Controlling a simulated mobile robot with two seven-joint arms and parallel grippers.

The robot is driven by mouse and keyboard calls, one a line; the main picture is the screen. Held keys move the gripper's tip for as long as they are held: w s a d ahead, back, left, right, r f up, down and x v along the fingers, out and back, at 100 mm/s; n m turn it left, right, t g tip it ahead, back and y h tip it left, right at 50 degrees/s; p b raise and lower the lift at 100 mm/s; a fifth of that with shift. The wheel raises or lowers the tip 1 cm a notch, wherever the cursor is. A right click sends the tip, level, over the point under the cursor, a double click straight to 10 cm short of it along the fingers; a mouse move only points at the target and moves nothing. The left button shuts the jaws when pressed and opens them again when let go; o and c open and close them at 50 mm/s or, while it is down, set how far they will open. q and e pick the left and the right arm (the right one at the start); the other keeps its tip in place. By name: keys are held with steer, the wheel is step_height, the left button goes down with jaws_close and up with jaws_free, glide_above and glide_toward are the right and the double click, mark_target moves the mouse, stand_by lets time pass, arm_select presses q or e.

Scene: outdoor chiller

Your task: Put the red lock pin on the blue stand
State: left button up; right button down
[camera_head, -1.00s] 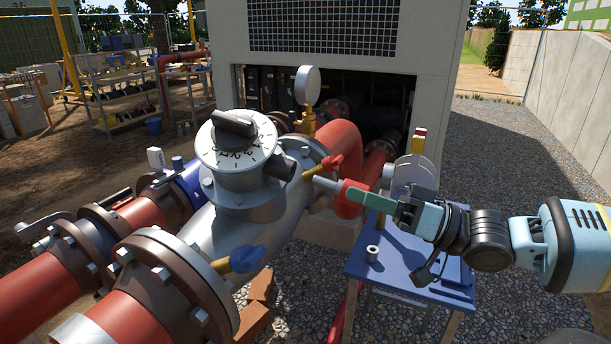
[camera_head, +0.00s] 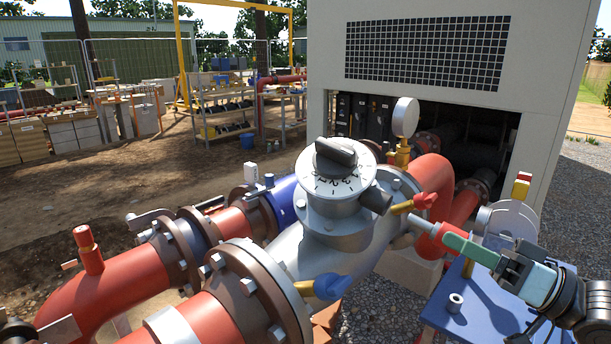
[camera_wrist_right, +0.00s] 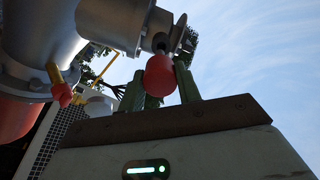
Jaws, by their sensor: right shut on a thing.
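My right gripper (camera_head: 470,250) is shut on the red lock pin (camera_head: 432,231), with green fingers on either side of its red handle. In the right wrist view the red handle (camera_wrist_right: 159,75) sits between the finger ends. The pin's grey shank points left toward the grey valve body (camera_head: 335,225) with the dial. I cannot tell whether its tip is inside a hole there. The blue stand (camera_head: 478,318) is a blue-topped table below the gripper, at lower right. My left gripper is not in view.
On the blue stand are a small pale hollow cylinder (camera_head: 455,303) and a grey disc-shaped part (camera_head: 512,222). Red pipes, a yellow-and-red handle (camera_head: 413,203), a blue handle (camera_head: 328,288) and a gauge (camera_head: 405,118) surround the valve. The stand's top near the cylinder is bare.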

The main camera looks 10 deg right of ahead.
steer(key=s+a+f+m+t+h, duration=0.1)
steer(key=a+f+m+t+h, duration=0.1)
steer(key=f+h, duration=0.3)
steer(key=s+a+f+m+t+h, duration=0.2)
steer(key=f+m+h, duration=0.2)
steer(key=f, duration=0.5)
steer(key=s+a+f+m+t+h, duration=0.1)
steer(key=a+f+m+t+h, duration=0.1)
steer(key=f+h, duration=0.3)
steer(key=shift+s+a+f+m+h, duration=0.25)
steer(key=shift+f+m, duration=0.35)
steer(key=shift+f, duration=0.85)
steer(key=shift+w, duration=0.1)
stand_by(1.2)
steer(key=shift+a, duration=0.1)
stand_by(1.1)
